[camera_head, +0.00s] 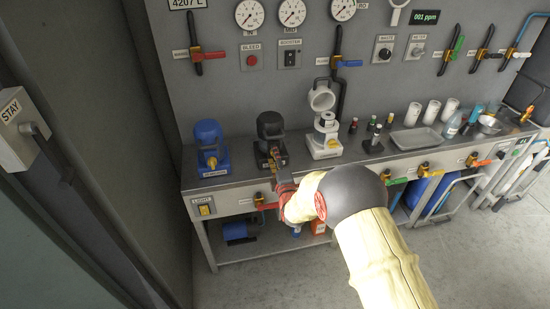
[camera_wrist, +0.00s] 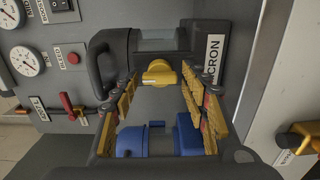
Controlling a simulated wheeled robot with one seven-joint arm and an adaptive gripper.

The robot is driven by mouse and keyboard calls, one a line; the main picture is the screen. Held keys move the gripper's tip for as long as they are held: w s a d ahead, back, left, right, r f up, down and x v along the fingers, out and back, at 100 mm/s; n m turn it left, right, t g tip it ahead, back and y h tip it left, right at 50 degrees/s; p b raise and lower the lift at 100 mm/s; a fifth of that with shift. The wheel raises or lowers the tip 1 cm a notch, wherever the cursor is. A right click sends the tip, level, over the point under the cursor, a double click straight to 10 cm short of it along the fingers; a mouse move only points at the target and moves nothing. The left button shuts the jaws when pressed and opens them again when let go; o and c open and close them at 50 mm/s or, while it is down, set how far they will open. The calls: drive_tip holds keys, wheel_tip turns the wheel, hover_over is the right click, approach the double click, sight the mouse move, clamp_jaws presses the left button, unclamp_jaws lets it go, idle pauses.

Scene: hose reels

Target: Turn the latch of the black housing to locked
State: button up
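The black housing (camera_head: 270,124) stands on the bench between a blue and a white housing. In the wrist view the black housing (camera_wrist: 108,62) fills the upper middle, with a label ending in "CRON" on its right. Its latch is a yellow knob (camera_wrist: 158,74) facing my wrist camera. My gripper (camera_wrist: 160,84) is open, its yellow-padded fingers on either side of the latch with gaps visible. In the head view my gripper (camera_head: 276,158) is in front of the black housing, and my arm comes in from the lower right. The latch is hard to make out there.
The blue housing (camera_head: 208,140) stands to the left, the white housing (camera_head: 322,138) with its lid raised to the right. Bottles, cups and a tray (camera_head: 418,138) lie farther right. A red-handled valve (camera_head: 268,204) is on the bench front below my gripper. Gauges and valves line the wall.

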drive_tip(key=shift+o, duration=0.3)
drive_tip(key=v, duration=1.2)
